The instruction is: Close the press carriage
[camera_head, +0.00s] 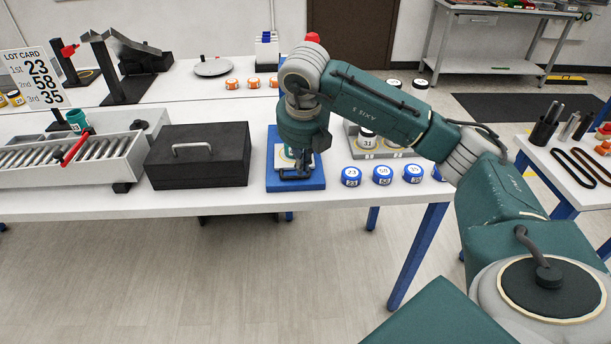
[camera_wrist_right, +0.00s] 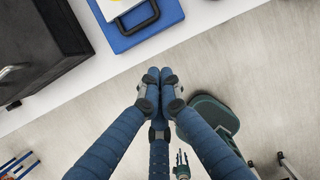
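A blue base plate (camera_head: 312,183) lies at the table's front edge; it looks like the press, with a pale block and a black handle-like part on it. My right gripper (camera_head: 296,172) hangs over it in the head view and hides most of its upper part. In the right wrist view the blue plate (camera_wrist_right: 118,42) shows at the top, with a black curved handle (camera_wrist_right: 140,24). There, my right gripper's fingertips (camera_wrist_right: 158,75) are together with nothing visible between them, apart from the handle in the picture. Whether the carriage is open is hidden. My left gripper is not visible.
A black box with a handle (camera_head: 172,168) stands close left of the press. Blue numbered discs (camera_head: 351,177) sit to its right, with a grey tray (camera_head: 368,151) behind. A roller conveyor (camera_head: 121,163) and a lot card (camera_head: 36,78) are at the left.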

